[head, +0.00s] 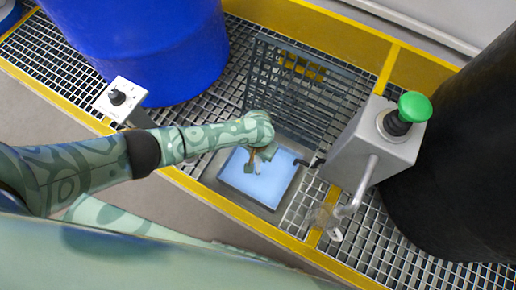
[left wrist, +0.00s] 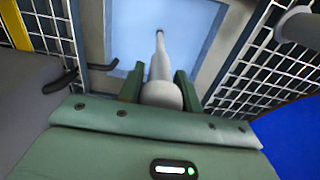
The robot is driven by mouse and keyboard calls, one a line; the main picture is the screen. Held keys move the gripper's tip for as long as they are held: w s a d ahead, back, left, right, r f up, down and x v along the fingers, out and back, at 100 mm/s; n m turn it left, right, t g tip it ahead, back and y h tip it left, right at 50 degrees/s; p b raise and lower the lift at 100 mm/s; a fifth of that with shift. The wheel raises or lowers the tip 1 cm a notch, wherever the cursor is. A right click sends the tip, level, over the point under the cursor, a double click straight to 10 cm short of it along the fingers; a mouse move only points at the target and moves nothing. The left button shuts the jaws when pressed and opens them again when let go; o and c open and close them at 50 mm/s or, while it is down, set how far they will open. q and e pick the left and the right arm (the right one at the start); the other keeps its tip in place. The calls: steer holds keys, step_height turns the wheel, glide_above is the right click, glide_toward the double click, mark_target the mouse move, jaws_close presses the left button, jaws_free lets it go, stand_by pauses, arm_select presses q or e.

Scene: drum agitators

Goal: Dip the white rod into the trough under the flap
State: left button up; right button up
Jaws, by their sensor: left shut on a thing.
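My left gripper (head: 258,160) is over the trough, and its fingers also show in the left wrist view (left wrist: 159,88). They are shut on the white rod (left wrist: 160,62), which points away from the gripper toward the pale blue surface in the trough. In the head view only a small bit of the rod (head: 258,169) shows below the fingers. I cannot tell whether its tip touches the blue surface. The trough (head: 281,205) is a square opening with a grey rim. The flap (head: 300,90), a dark grating panel, appears raised behind it. My right gripper is not in view.
A blue drum (head: 150,45) stands at the back left and a black drum (head: 455,170) at the right. A grey box (head: 372,145) with a green knob (head: 414,106) and a bent pipe stands right of the trough. A white switch box (head: 120,100) is at the left.

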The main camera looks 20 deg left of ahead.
arm_select(q)
steer(key=shift+f, duration=0.4)
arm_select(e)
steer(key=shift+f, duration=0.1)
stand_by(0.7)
